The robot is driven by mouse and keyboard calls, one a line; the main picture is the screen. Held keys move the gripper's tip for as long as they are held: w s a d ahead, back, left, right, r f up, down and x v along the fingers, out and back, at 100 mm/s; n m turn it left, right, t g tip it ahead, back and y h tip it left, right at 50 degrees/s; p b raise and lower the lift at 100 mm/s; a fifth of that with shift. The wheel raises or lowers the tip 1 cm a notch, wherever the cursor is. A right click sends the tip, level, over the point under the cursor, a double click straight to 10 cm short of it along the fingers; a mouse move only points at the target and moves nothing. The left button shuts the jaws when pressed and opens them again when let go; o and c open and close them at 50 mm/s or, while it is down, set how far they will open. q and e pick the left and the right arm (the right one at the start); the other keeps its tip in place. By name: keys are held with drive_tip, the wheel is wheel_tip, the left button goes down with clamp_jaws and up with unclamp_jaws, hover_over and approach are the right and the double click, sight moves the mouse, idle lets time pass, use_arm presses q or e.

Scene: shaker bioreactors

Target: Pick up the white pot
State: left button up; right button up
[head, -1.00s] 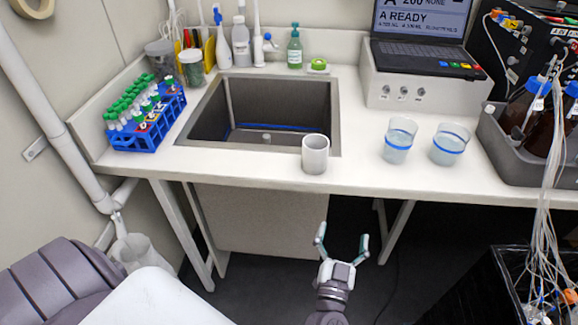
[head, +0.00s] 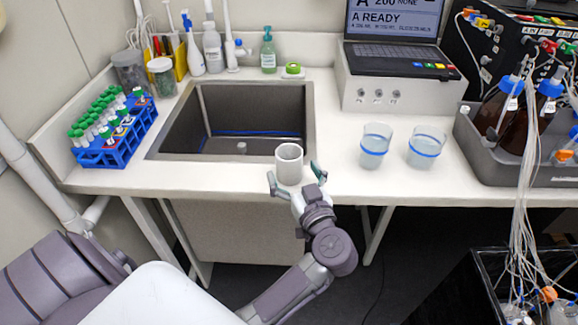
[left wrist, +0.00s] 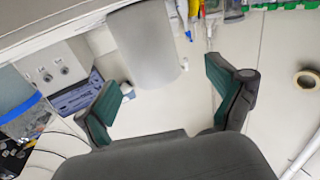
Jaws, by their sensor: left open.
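The white pot (head: 289,163) is a small open cylinder. It stands upright on the white counter at the front right corner of the sink. My left gripper (head: 294,175) is open at the counter's front edge, with one finger low on each side of the pot. In the left wrist view the pot (left wrist: 143,45) shows ahead of the two spread fingers (left wrist: 166,82), with a gap to each side. I see no contact. My right gripper is not in view.
The sink (head: 238,150) lies behind and left of the pot. Two beakers with blue bands (head: 374,153) stand to its right. A blue rack of green-capped tubes (head: 112,150) is at the left. The counter (head: 335,180) is clear between pot and beakers.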

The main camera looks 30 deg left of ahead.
sight(293, 167)
use_arm(q)
drive_tip(key=x, duration=0.5)
drive_tip(key=shift+w+d+f, duration=0.1)
drive_tip(key=shift+w+f, duration=0.15)
drive_tip(key=shift+w, duration=0.1)
drive_tip(key=shift+d, duration=0.1)
drive_tip(key=shift+c, duration=0.5)
drive_tip(key=c, duration=1)
drive_tip(key=shift+o, duration=0.2)
drive_tip(key=shift+r, duration=0.1)
